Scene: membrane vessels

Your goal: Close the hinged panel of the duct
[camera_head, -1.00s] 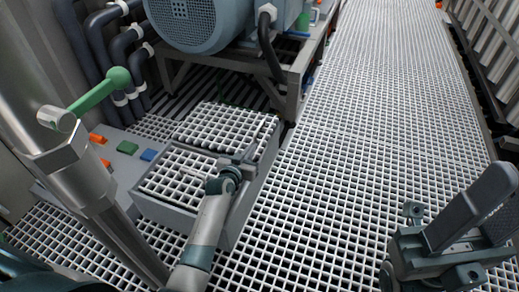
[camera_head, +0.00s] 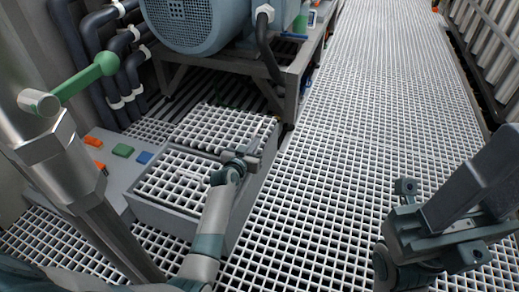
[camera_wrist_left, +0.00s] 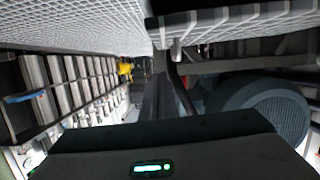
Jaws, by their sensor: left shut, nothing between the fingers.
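A low grey box (camera_head: 180,217) that looks like the duct stands left of the middle in the head view. Its top shows a near grating section (camera_head: 172,186) and a far grating section (camera_head: 215,128). In the left wrist view, the dark fingers (camera_wrist_left: 159,97) sit below a grating edge (camera_wrist_left: 240,22). My right gripper (camera_head: 487,185) is at the right, away from the box; its jaws are unclear.
A steel pipe with a green lever (camera_head: 92,80) rises at the left. A blue-grey motor (camera_head: 195,20) on a steel frame (camera_head: 291,90) stands behind the box. The grated walkway (camera_head: 345,150) is clear.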

